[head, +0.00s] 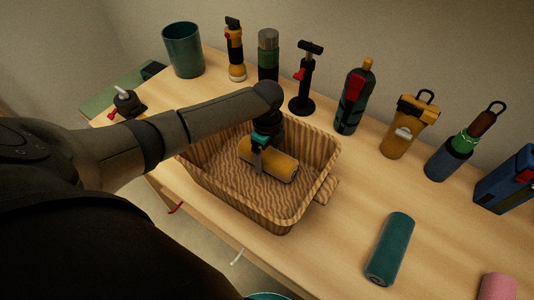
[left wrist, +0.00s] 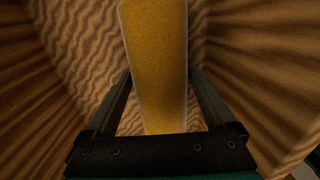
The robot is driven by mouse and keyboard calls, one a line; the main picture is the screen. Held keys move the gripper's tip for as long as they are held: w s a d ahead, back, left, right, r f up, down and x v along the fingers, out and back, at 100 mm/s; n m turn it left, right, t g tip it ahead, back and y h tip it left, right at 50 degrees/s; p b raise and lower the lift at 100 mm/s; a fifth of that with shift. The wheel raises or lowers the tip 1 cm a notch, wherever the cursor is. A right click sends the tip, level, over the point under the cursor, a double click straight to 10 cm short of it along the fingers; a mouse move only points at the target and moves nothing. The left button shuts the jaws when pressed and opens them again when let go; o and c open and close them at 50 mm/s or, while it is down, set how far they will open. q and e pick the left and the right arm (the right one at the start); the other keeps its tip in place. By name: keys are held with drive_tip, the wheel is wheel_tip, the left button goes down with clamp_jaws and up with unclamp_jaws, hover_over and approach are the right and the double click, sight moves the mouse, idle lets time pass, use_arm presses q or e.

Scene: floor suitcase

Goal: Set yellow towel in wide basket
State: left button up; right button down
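The yellow towel (head: 270,161) is a rolled cylinder inside the wide basket (head: 318,193), a brown rippled-weave container on the table. My left gripper (head: 259,164) points down into the basket, with its fingers around the towel. My right gripper is not in view.
A teal roll (head: 390,249) and a pink roll (head: 498,287) lie right of the basket. A teal bin (head: 184,50), a flashlight (head: 235,50), a pump (head: 306,80), a dark bottle (head: 354,97) and a yellow bottle (head: 408,125) line the back. Table between basket and teal roll is clear.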

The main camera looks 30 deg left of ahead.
sight(267, 152)
use_arm(q)
drive_tip(key=shift+o, duration=0.6)
drive_tip(key=shift+r, duration=0.1)
wheel_tip(267, 152, up, 11)
drive_tip(key=p, duration=0.3)
drive_tip(key=shift+r, duration=0.6)
